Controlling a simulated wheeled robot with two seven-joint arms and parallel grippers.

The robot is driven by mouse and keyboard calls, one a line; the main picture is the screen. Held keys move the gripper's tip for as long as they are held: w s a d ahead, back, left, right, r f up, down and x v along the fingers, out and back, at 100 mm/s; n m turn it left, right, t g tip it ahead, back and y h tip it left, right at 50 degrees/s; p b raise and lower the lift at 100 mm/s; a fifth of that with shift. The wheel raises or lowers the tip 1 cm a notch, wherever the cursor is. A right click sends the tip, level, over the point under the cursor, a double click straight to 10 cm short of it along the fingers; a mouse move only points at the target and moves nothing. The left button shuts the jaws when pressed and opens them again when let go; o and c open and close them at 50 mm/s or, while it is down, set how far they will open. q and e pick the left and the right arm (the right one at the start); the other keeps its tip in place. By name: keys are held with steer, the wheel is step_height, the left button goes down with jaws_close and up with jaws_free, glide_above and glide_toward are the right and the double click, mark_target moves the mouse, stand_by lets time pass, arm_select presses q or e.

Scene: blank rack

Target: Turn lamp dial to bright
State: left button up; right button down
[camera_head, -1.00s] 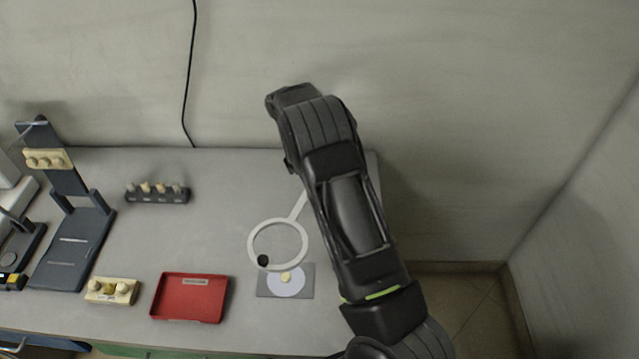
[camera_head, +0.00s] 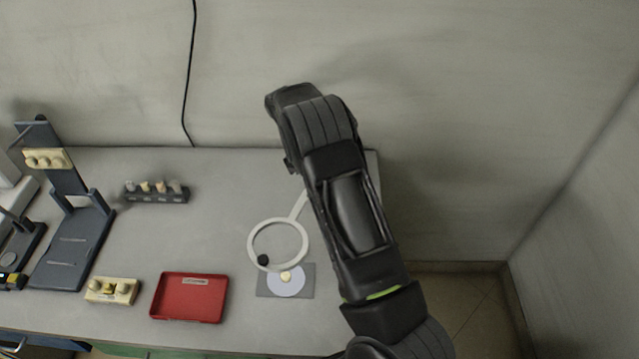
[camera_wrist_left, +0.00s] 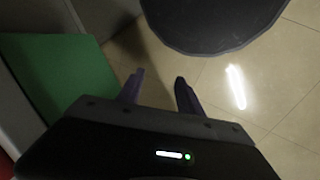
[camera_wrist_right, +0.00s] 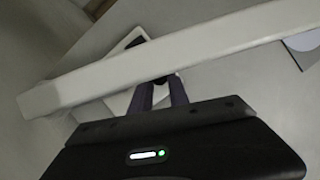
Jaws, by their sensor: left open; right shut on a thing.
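The lamp has a white ring head (camera_head: 305,243) on a pale arm in the head view. In the right wrist view the pale lamp arm (camera_wrist_right: 215,38) crosses in front of a white lamp base (camera_wrist_right: 118,104). My right gripper (camera_wrist_right: 163,84) reaches down under this arm, its fingers close together on a small dark piece, the lamp dial; most of the dial is hidden by the fingers and lamp arm. Any dial marks are hidden. My right forearm covers the lamp base in the head view. My left gripper (camera_wrist_left: 157,82) is open and empty, above the floor.
A grey plate with a pale disc and cream knob (camera_head: 286,277) lies just in front of the ring. A red tray (camera_head: 188,298), a cream knobbed block (camera_head: 111,290), a dark peg rack (camera_head: 157,195) and a dark stand (camera_head: 72,250) are further left. The table between them is clear.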

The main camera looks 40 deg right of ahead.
steer(key=shift+s+a+n+t+h+b, duration=0.15)
steer(key=shift+n+t+h+b, duration=0.2)
steer(key=shift+n, duration=0.75)
steer(key=shift+n+t+h, duration=0.25)
steer(key=shift+n+h, duration=0.1)
steer(key=shift+n, duration=0.85)
steer(key=c, duration=1.3)
jaws_free()
steer(key=shift+o, duration=0.2)
steer(key=shift+w+a+r+b, duration=0.2)
steer(key=shift+w+r+b, duration=0.1)
steer(key=shift+r, duration=0.3)
steer(key=b+v, duration=0.1)
steer(key=v, duration=0.5)
steer(key=shift+r, duration=0.25)
steer(key=shift+a, duration=0.1)
